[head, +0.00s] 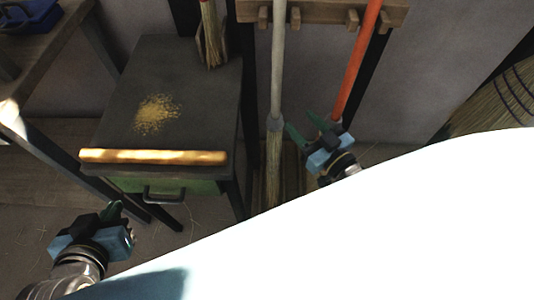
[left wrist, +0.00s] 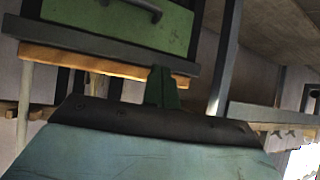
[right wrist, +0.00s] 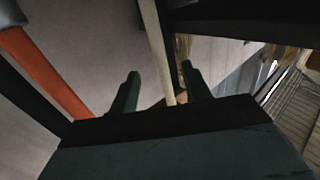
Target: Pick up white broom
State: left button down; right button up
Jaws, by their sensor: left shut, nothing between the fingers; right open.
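The white broom (head: 278,60) hangs upright from the wooden rack, its straw bristles pointing down. My right gripper (head: 306,128) is open just to the right of the broom's lower handle, close to where the bristles begin. In the right wrist view the pale handle (right wrist: 154,40) runs down between the two green fingers (right wrist: 160,86), nearer the right one. I cannot tell how far beyond the fingertips it is. My left gripper (head: 116,209) is shut and empty, low at the left; its closed fingers show in the left wrist view (left wrist: 162,88).
An orange-handled broom (head: 358,60) hangs right of the white one, close to my right gripper. The wooden rack (head: 330,13) is above. A dark table (head: 190,75) with a green drawer (head: 205,187) stands left of the broom. A straw bundle (head: 490,105) is at right.

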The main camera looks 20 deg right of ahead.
aim_at(279, 98)
jog(key=w, duration=0.2)
jog(key=w+b, duration=0.1)
jog(key=w, duration=0.1)
jog(key=w+a, duration=0.1)
jog(key=w, duration=0.1)
jog(key=shift+w+b, duration=0.2)
jog(key=shift+b, duration=0.1)
jog(key=shift+w+a, duration=0.1)
jog(key=shift+w, duration=0.25)
jog(key=w+b, duration=0.1)
jog(key=w, duration=0.1)
jog(key=w+b, duration=0.1)
jog(key=w, duration=0.1)
jog(key=shift+a+f, duration=0.1)
jog(key=shift+a, duration=0.1)
jog(key=shift+w+b, duration=0.3)
jog(key=shift+w, duration=0.05)
pick_arm(q)
jog(key=w+d+r+t+h, duration=0.1)
jog(key=d+r+t+h, duration=0.1)
jog(key=r+t, duration=0.3)
jog(key=w+d+r+t+h, duration=0.1)
jog(key=r+t+h, duration=0.1)
jog(key=r+t, duration=0.4)
notch_tip(279, 98, up, 5)
jog(key=shift+d+r+t+h, duration=0.2)
jog(key=shift+d+t+h, duration=0.1)
jog(key=shift+d, duration=0.1)
pick_arm(e)
grip_shut()
